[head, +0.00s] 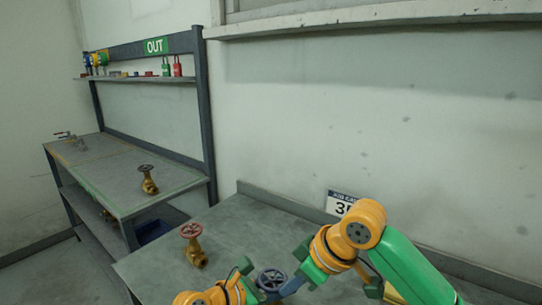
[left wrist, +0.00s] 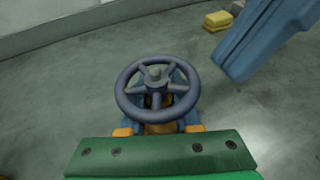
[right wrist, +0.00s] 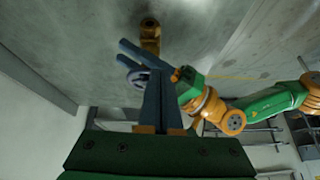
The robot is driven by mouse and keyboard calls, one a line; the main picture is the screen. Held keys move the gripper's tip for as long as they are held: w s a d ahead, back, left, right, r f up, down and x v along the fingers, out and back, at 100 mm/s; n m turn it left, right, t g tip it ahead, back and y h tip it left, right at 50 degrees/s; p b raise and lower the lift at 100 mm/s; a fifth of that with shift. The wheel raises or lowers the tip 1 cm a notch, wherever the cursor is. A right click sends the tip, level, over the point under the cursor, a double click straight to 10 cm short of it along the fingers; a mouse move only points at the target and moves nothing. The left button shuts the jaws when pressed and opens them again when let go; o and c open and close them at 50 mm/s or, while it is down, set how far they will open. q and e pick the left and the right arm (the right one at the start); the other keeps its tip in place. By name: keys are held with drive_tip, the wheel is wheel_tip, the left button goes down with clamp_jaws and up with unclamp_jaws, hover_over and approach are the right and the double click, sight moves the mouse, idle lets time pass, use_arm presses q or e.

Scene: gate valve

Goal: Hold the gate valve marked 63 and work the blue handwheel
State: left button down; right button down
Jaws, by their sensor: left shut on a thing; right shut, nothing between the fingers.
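The gate valve with the blue handwheel (head: 271,279) stands at the bottom of the head view. In the left wrist view its dark blue spoked handwheel (left wrist: 157,88) faces the camera. My left gripper (left wrist: 158,126) is shut on the valve's brass body below the wheel. In the right wrist view the brass body (right wrist: 150,38) shows past the left fingers. My right gripper (head: 287,288) is shut and empty, close beside the wheel in the head view. In the left wrist view its fingers (left wrist: 232,70) are apart from the wheel, to its right. I cannot read a 63 mark.
A brass valve with a red handwheel (head: 192,246) stands left on the same table (head: 240,225). A number plate (head: 340,204) is by the wall. A yellow block (left wrist: 217,20) lies beyond my right fingers. A bench (head: 105,170) at left holds another dark-wheeled valve (head: 148,180).

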use_arm(q)
drive_tip(key=shift+a, duration=0.1)
drive_tip(key=shift+r, duration=0.1)
use_arm(e)
drive_tip(key=w+d+r, duration=0.2)
drive_tip(key=w+r, duration=0.1)
drive_tip(key=r, duration=0.2)
wheel_tip(320, 180, down, 7)
idle(0.6)
drive_tip(key=shift+w+a+r, duration=0.1)
drive_tip(key=shift+w+a, duration=0.05)
drive_tip(key=shift+a, duration=0.1)
idle(0.5)
